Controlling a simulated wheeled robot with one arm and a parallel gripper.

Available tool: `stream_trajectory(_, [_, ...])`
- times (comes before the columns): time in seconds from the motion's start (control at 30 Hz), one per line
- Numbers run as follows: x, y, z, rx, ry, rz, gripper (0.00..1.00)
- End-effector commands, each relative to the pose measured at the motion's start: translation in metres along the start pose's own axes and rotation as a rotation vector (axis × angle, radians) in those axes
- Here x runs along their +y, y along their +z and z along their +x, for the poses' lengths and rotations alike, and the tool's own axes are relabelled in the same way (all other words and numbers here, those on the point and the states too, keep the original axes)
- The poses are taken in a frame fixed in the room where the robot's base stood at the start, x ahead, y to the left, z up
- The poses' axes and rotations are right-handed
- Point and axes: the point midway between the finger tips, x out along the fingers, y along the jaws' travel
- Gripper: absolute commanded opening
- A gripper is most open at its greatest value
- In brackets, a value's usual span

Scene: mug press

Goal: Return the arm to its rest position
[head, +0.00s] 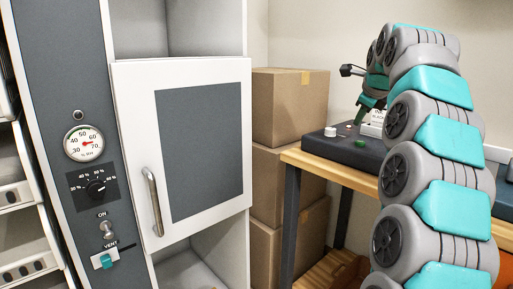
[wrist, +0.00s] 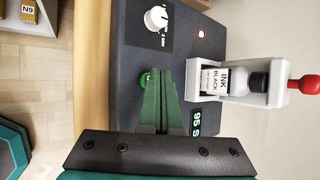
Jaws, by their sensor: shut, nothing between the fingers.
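My gripper (wrist: 166,74) shows in the wrist view with its two green fingers together and nothing between them. It is over the dark press base (wrist: 120,45), with a green button (wrist: 147,80) beside the fingers on the left. A white holder (wrist: 208,88) with a black ink bottle is to the right of the fingers. In the head view my arm (head: 440,150) rises on the right and bends over at the top, its end above the dark base (head: 345,147). The gripper is partly hidden among the arm links there.
A wooden table (head: 330,170) carries the dark base. A white cabinet (head: 180,140) with a shut door and a control panel (head: 75,150) stands at left. Stacked cardboard boxes (head: 290,107) stand between cabinet and table. In the wrist view, floor (wrist: 40,80) shows left of the table edge.

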Motion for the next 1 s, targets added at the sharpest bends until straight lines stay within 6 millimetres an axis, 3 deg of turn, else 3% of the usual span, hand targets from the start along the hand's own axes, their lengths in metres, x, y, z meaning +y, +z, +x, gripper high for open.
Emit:
stream_trajectory(0.23, [0.096,0.002,-0.006,0.0,0.172,-0.46,0.0])
stream_trajectory(0.47, [0.195,-0.021,-0.017,-0.03,0.338,-0.894,0.0])
stream_trajectory(0.77, [0.322,-0.085,-0.04,-0.121,0.558,-1.414,0.0])
stream_trajectory(1.0, [0.422,-0.162,-0.065,-0.249,0.751,-1.777,0.0])
